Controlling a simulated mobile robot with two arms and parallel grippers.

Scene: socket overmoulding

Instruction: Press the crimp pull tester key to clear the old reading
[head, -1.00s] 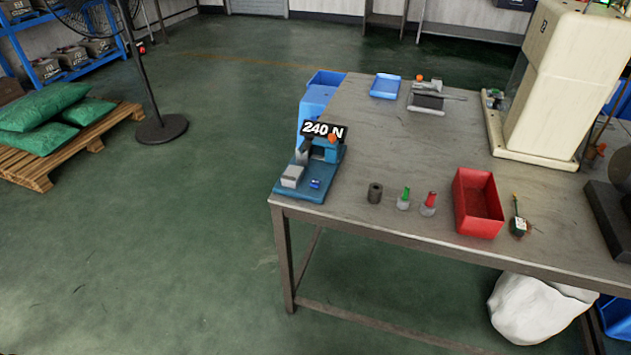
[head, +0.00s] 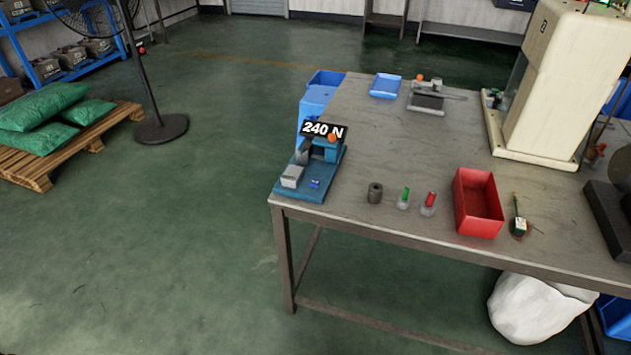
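The crimp pull tester (head: 318,172) is a blue device at the left front corner of the workbench. Its black display (head: 324,130) reads 240 N. A small blue key (head: 314,184) sits on its base, beside a grey block (head: 292,176). An orange-red knob (head: 332,138) shows just under the display. Neither of my grippers is in the head view.
The grey workbench (head: 400,150) holds a dark cylinder (head: 375,193), green-topped (head: 405,197) and red-topped (head: 429,203) pieces, and a red bin (head: 479,204). A tall cream machine (head: 565,80) stands at the back right.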

